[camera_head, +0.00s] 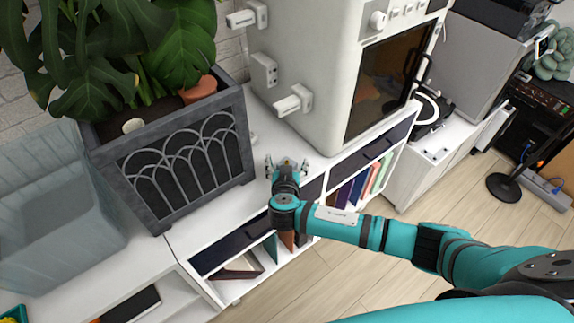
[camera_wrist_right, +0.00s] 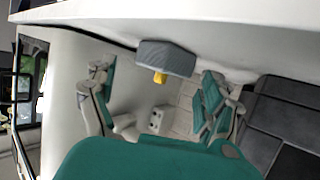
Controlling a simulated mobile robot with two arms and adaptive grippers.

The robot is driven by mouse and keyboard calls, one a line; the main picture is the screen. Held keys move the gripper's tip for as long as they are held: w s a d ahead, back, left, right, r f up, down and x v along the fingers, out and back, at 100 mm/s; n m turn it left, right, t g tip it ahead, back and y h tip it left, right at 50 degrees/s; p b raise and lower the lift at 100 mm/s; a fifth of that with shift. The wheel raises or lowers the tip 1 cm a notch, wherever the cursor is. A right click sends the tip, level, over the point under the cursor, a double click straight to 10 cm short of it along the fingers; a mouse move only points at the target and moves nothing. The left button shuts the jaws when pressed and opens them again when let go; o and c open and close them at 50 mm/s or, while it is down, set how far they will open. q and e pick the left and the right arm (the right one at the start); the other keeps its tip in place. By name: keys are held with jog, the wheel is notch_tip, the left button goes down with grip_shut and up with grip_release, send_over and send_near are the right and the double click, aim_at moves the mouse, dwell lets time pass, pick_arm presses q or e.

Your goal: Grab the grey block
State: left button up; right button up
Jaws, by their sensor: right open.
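In the right wrist view, a grey block (camera_wrist_right: 168,56) rests against the white shelf top (camera_wrist_right: 230,14), which fills the upper edge of that tilted picture. A small yellow piece (camera_wrist_right: 160,77) shows at the block's lower side. The block appears between the two spread teal-and-grey fingers of my right gripper, beyond them, with visible gaps on both sides. In the head view, my right gripper (camera_head: 287,163) is open low over the white shelf unit, between the planter and the white cabinet. I cannot make out the block clearly there. My left gripper is not in view.
A dark grey planter (camera_head: 187,165) with a large leafy plant stands left of my gripper. A tall white machine (camera_head: 318,72) with a dark glass door stands right. A translucent bin (camera_head: 60,215) sits far left.

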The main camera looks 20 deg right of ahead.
jog(key=shift+c, duration=0.4)
jog(key=c, duration=1.3)
